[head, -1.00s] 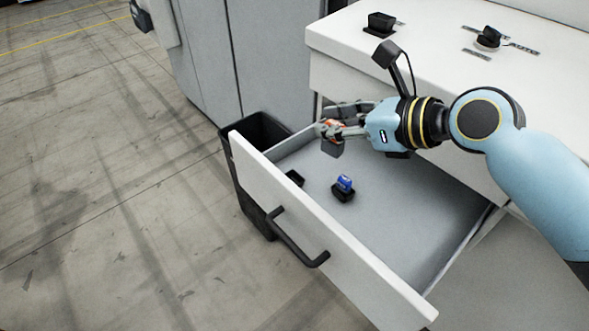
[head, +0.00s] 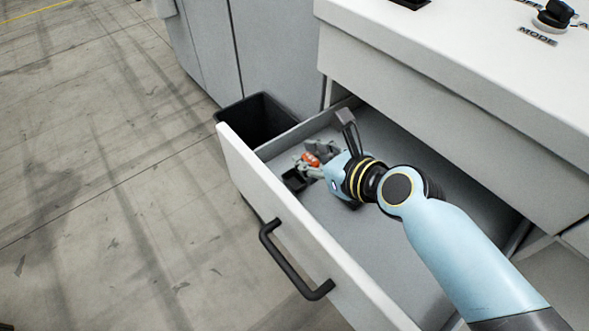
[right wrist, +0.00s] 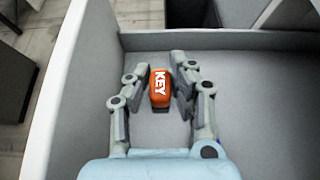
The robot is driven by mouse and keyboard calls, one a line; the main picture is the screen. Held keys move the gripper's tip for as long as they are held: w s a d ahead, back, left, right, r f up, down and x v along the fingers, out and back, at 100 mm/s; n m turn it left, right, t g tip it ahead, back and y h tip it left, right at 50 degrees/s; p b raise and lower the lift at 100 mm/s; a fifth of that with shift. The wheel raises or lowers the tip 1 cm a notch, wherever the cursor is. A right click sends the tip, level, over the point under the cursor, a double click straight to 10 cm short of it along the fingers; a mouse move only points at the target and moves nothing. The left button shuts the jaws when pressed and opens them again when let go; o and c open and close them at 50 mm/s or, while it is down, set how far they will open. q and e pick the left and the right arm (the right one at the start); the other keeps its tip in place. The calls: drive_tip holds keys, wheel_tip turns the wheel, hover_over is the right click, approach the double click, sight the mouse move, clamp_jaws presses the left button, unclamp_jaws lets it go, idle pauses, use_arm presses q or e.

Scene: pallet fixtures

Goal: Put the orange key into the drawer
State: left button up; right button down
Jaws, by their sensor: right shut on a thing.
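The orange key (head: 310,160) is held in my right gripper (head: 308,171), inside the open drawer (head: 388,250). In the right wrist view the key (right wrist: 160,88) shows the white letters KEY and lies between the two fingers of the gripper (right wrist: 155,95), over the grey drawer floor. I cannot tell whether the key touches anything below it. The blue key seen earlier is hidden behind my right arm. My left gripper is not in view.
The drawer's black handle (head: 290,262) is on its front. A black bin (head: 257,118) stands just beyond the drawer's left side. The white counter (head: 450,50) with a mode knob (head: 553,17) overhangs the drawer's back. The drawer's near part is clear.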

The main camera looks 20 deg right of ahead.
drive_tip(key=b+x, duration=0.1)
drive_tip(key=x, duration=0.4)
drive_tip(key=shift+a+f, duration=0.1)
drive_tip(key=shift+f, duration=0.15)
wheel_tip(320, 180, down, 4)
drive_tip(key=shift+s+r+b, duration=0.1)
drive_tip(key=shift+r+b, duration=0.05)
drive_tip(key=shift+b, duration=0.95)
drive_tip(key=c, duration=1.6)
unclamp_jaws()
drive_tip(key=o, duration=0.4)
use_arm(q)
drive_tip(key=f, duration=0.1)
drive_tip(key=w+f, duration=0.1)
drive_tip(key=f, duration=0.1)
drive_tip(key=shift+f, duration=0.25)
use_arm(e)
drive_tip(key=shift+o, duration=0.2)
